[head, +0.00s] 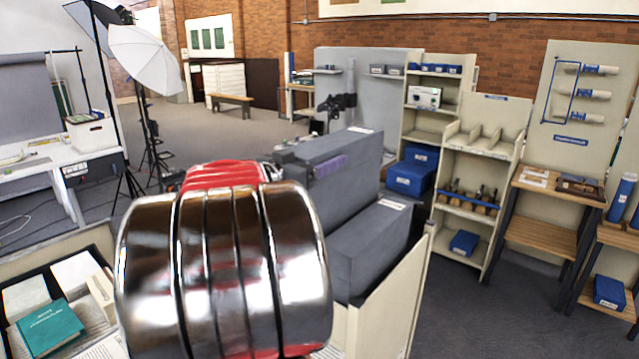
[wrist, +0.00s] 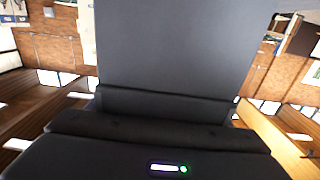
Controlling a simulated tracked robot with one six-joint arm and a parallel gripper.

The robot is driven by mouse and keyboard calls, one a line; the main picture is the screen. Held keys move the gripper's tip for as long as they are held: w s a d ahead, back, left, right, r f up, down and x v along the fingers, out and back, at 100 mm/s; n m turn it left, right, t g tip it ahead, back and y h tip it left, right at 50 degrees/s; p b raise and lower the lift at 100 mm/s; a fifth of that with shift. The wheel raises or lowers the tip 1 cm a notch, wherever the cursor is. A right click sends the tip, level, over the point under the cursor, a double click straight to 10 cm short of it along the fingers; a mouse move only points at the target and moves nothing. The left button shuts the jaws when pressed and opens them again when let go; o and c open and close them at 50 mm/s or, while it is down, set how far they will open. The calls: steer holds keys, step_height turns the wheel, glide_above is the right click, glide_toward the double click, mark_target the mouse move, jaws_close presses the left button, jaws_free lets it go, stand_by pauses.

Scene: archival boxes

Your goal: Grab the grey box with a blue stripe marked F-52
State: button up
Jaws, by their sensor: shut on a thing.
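A grey box (head: 345,168) with a blue-purple stripe (head: 330,165) on its side and a white label on top is in the middle of the head view. No marking on it is readable. My gripper (wrist: 168,108) shows dark across the lower wrist view, shut on the grey box, whose plain face (wrist: 175,45) fills the upper middle. In the head view a dark part of the gripper shows at the box's near left end, and my chrome and red arm hides the rest. Whether the box touches the one below is unclear.
Another grey box (head: 370,245) with a white label is just below, behind a pale panel (head: 395,300). Shelves with blue boxes (head: 410,178) stand to the right. A tray with a teal book (head: 50,328) is at the lower left. Open floor (head: 240,128) lies behind.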

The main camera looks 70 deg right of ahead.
step_height(320, 180, up, 9)
steer(key=shift+r, duration=0.1)
stand_by(0.7)
steer(key=shift+s, duration=0.1)
